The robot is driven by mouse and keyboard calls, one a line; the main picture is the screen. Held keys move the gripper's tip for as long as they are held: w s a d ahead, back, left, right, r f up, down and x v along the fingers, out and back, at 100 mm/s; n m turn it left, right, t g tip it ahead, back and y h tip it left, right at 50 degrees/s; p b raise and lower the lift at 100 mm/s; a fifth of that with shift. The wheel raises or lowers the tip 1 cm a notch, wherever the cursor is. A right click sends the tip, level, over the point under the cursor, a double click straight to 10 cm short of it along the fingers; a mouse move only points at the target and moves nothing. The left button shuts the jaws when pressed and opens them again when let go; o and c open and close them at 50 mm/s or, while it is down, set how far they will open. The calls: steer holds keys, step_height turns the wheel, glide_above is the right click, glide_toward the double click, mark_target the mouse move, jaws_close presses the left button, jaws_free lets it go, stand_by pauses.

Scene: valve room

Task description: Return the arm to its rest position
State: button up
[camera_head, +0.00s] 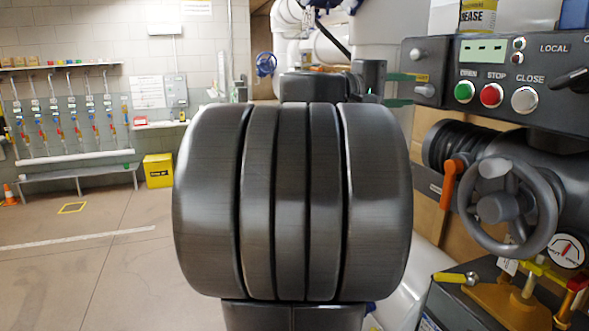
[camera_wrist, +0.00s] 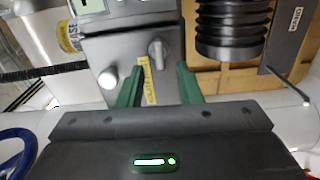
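My gripper (camera_head: 410,90) shows in the head view just left of the control panel (camera_head: 489,78), as two green fingers pointing right. In the wrist view my gripper (camera_wrist: 160,72) has its fingers apart, with nothing held between them. Beyond the fingertips is the grey panel face with a grey selector knob (camera_wrist: 157,50) and a yellow label (camera_wrist: 148,80). I cannot tell whether a fingertip touches the panel. My own dark, rounded arm link fills the middle of the head view and hides what is behind it.
A handwheel (camera_head: 508,207) and an orange lever (camera_head: 447,184) sit below the control panel, with a gauge (camera_head: 566,250) at lower right. Pipes (camera_head: 290,52) stand behind my arm. A yellow box (camera_head: 158,170) stands by the left wall.

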mark_target(416, 90)
steer(key=x, duration=0.3)
steer(key=shift+d+r+p, duration=0.1)
steer(key=shift+d+p, duration=0.05)
steer(key=shift+p, duration=0.2)
steer(key=shift+m, duration=0.4)
steer(key=shift+m+b, duration=0.3)
steer(key=shift+m, duration=0.5)
steer(key=m, duration=0.4)
steer(key=shift+s+r+m, duration=0.15)
steer(key=shift+r+m, duration=0.15)
steer(key=shift+m, duration=0.1)
steer(key=m+p, duration=0.1)
steer(key=m, duration=0.1)
steer(key=m+p, duration=0.2)
steer(key=m, duration=0.1)
steer(key=shift+s+r, duration=0.15)
steer(key=shift+r, duration=0.05)
steer(key=shift+s+m+p, duration=0.1)
steer(key=shift+m+p, duration=0.95)
steer(key=shift+m, duration=0.35)
steer(key=shift+f, duration=0.1)
